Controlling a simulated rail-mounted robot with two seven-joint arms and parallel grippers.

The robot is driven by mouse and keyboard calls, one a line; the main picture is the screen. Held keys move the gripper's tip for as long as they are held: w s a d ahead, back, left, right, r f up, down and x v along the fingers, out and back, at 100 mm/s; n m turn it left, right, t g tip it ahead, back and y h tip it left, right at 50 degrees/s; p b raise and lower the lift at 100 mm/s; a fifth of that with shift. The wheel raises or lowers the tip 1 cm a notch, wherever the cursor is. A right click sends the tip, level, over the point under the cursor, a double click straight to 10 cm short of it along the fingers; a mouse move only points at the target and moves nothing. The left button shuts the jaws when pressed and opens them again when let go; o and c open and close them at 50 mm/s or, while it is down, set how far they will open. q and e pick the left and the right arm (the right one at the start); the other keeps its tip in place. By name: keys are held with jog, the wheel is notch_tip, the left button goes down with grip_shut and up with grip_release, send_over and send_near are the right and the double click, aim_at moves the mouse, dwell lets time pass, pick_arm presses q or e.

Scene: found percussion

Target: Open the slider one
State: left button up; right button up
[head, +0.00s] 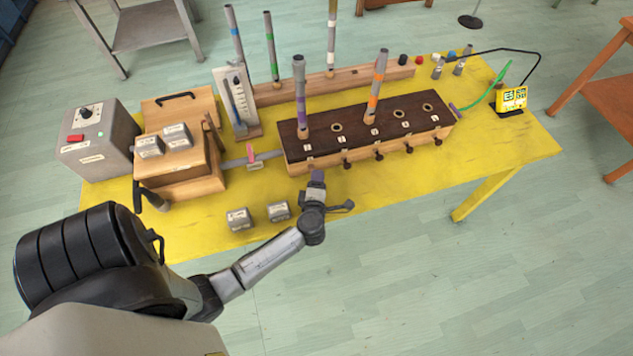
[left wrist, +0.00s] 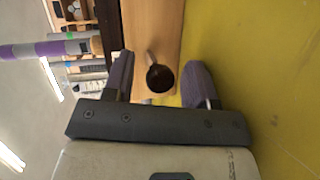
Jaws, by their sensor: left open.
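The long wooden box (head: 300,146) with a dark top lies on the yellow table, with small dark slider knobs along its front side. The knob at the left end is hidden behind my left gripper (head: 317,177) in the head view. In the left wrist view, a dark round slider knob (left wrist: 160,78) on a pale stem sticks out of the wooden front (left wrist: 155,22). It sits between the two spread purple-grey fingers of my left gripper (left wrist: 160,86), with gaps visible on both sides. My right gripper is in neither view.
Striped tubes stand in the box, including a purple-banded one (head: 300,95) and an orange-banded one (head: 377,90). Two grey blocks (head: 238,219) (head: 278,211) lie left of my gripper. The yellow table (head: 400,185) is clear in front of the box's right part.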

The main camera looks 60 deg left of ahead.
pick_arm(q)
jog(key=p+v, duration=0.1)
jog(key=v, duration=1.2)
jog(key=shift+s+d+p, duration=0.25)
jog(key=shift+d+p, duration=0.05)
jog(key=shift+w, duration=0.1)
